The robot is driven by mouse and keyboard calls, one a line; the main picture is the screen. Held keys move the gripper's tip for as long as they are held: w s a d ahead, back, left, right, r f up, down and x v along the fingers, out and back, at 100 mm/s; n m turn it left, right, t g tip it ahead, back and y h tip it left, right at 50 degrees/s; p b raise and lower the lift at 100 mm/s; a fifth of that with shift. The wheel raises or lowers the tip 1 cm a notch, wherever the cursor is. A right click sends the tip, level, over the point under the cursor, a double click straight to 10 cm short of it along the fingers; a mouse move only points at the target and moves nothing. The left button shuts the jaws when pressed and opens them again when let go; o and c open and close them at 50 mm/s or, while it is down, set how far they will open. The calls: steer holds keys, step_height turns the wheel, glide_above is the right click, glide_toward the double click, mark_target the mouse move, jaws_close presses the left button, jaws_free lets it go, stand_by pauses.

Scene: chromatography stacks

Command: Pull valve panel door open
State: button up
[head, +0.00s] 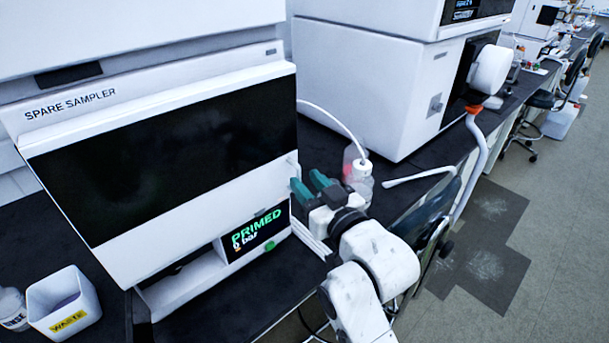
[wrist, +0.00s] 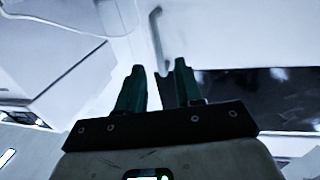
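The white door (head: 200,205) with a wide dark window is on the front of the unit labelled SPARE SAMPLER. It appears closed against the cabinet, with no clear gap visible. My gripper (head: 311,184) is at the door's right edge, with its green fingers apart and nothing between them. In the wrist view, a pale bar handle (wrist: 157,40) stands on a white surface just beyond my open gripper (wrist: 159,68), roughly in line with the gap between the fingers. I cannot tell whether a finger touches it.
A screen (head: 255,233) reading PRIMED sits below the door. A clear bottle (head: 357,178) with a tube stands behind my gripper. A white tub (head: 62,305) is at the lower left. Another white instrument (head: 365,85) stands at the back.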

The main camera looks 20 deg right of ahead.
steer(key=shift+w+a, duration=0.2)
steer(key=shift+w, duration=1)
steer(key=shift+c, duration=0.4)
jaws_close()
